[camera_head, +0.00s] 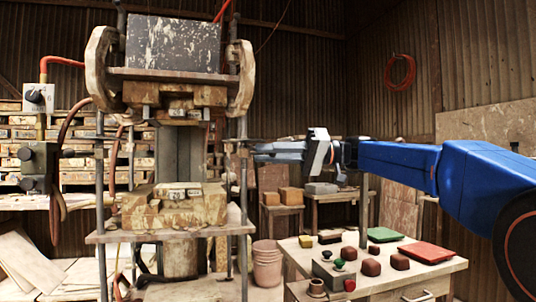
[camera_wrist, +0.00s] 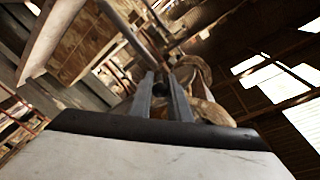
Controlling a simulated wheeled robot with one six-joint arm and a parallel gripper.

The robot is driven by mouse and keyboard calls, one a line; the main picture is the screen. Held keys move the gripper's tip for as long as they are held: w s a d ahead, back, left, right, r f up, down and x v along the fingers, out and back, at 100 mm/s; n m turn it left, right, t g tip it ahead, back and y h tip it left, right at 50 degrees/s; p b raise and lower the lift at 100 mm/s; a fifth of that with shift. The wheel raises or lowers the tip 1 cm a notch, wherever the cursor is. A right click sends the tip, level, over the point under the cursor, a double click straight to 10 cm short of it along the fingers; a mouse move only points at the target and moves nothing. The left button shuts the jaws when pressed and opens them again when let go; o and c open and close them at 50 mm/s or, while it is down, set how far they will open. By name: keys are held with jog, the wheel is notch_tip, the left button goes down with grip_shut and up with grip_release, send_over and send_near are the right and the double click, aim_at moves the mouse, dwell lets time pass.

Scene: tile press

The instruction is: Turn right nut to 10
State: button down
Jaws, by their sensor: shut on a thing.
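The tile press (camera_head: 175,45) stands left of centre, with a threaded rod on each side. The right rod (camera_head: 243,190) runs down from the upper plate to the lower plate. My gripper (camera_head: 254,151) reaches in from the right, roughly level, with its fingertips at this rod. It is shut on the right nut, which is small and mostly hidden by the fingers. In the wrist view my two fingers (camera_wrist: 161,78) point up the picture with a small dark thing between them. The nut's number or marking cannot be read.
A wooden table (camera_head: 440,270) at lower right holds a green tile (camera_head: 384,235), a red tile (camera_head: 427,252) and several small blocks. A pink bucket (camera_head: 267,263) stands on the floor beside the press. A control box (camera_head: 38,168) is at far left.

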jog(key=shift+s, duration=0.1)
jog(key=shift+s+m+t, duration=0.3)
jog(key=shift+m+t, duration=0.25)
jog(key=shift+t, duration=0.3)
jog(key=shift+s+m+t, duration=0.3)
jog(key=shift+m+t, duration=0.25)
jog(key=shift+t, duration=0.3)
jog(key=m+t, duration=0.1)
jog(key=s+m+t, duration=0.1)
jog(key=t, duration=0.1)
jog(key=m+t+h, duration=0.1)
jog(key=shift+s+a+t, duration=0.2)
jog(key=shift+s+t, duration=0.1)
jog(key=shift+s, duration=0.1)
jog(key=shift+s+a+r+m+t+h, duration=0.1)
jog(key=shift+s+a+m+t+h, duration=0.15)
jog(key=shift+m+t+h, duration=0.6)
jog(key=shift+s+a+f+m+t+h, duration=0.1)
jog(key=shift+s+m+t+h, duration=0.4)
jog(key=shift+t, duration=0.6)
jog(key=shift+s+a+r+m+t+h, duration=0.15)
jog(key=shift+m+t+h, duration=0.3)
jog(key=shift+m+t, duration=0.45)
jog(key=shift+t, duration=0.35)
jog(key=c, duration=1.8)
grip_release()
jog(key=shift+a, duration=0.15)
